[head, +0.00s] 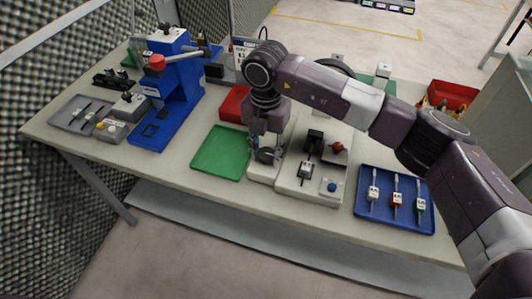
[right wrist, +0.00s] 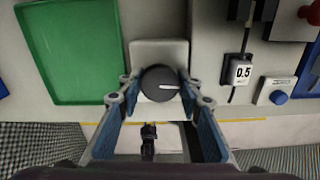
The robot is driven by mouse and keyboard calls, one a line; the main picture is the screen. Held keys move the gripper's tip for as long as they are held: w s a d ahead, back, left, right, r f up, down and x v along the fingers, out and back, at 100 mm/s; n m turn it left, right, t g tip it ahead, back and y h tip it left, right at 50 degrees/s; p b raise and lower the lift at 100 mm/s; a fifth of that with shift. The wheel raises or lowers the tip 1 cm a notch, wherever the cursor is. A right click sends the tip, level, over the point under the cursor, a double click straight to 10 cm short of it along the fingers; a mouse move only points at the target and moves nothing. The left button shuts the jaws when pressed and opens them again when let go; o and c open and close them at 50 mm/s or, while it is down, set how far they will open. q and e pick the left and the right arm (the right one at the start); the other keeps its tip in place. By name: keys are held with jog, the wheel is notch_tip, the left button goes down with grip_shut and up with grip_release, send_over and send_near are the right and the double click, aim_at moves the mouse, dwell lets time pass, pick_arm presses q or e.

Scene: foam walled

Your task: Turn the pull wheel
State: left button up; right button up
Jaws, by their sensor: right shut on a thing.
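The pull wheel (right wrist: 160,84) is a dark round knob with a white pointer line, on a pale base (right wrist: 158,50) at the table's front edge. In the right wrist view its pointer line lies nearly level, toward the right. My right gripper (right wrist: 159,82) is shut on the wheel, with one blue-padded finger on each side of it. In the head view my right gripper (head: 266,155) reaches down over the pale base and hides most of the wheel. My left gripper is not in view.
A green tray (head: 220,153) lies left of the wheel. To the right stands a pale panel with a 0.5 tag (right wrist: 242,72) and a blue button (right wrist: 278,97). A blue tray (head: 395,200) with tagged tools lies further right. A blue press (head: 172,90) stands left.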

aim_at(266, 154)
jog(key=shift+w, duration=0.1)
jog(key=o, duration=1.2)
jog(key=shift+c, duration=0.2)
jog(key=shift+r, duration=0.1)
notch_tip(266, 154, up, 12)
